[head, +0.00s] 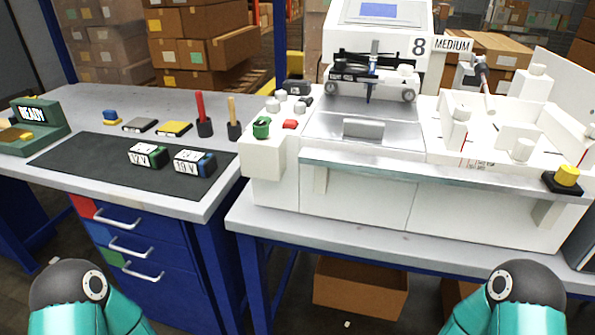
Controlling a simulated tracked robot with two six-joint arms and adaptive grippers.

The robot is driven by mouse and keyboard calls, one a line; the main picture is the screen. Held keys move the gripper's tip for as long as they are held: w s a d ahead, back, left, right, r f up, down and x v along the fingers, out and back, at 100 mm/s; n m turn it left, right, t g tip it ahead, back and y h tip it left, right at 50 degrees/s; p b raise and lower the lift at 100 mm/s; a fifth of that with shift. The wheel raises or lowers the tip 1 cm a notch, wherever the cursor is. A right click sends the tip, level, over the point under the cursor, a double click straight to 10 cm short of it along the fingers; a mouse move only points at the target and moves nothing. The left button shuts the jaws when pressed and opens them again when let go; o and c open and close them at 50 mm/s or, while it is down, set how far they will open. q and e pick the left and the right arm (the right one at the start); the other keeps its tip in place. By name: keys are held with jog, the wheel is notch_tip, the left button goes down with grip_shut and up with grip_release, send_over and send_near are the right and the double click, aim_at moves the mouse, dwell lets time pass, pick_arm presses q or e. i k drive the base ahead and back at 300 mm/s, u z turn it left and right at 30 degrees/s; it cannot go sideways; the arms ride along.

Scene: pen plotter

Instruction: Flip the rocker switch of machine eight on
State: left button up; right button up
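Several light grey knobs (300,107) sit just behind. Only my teal arm links show at the bottom left and bottom right corners, well apart from the machine. Neither gripper is in view.
A yellow button on a black base (565,179) sits at the right front edge. The left bench holds a dark mat (90,163) with two battery packs, upright red and wooden handles, and a "READY" device (37,128).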

aim_at(307, 99)
jog(key=u, duration=2.85)
jog(key=i, duration=0.15)
jog(key=z, duration=4.25)
jog(key=k, duration=1.2)
jog(key=u, duration=0.95)
jog(key=i, duration=1)
jog(key=z, duration=0.05)
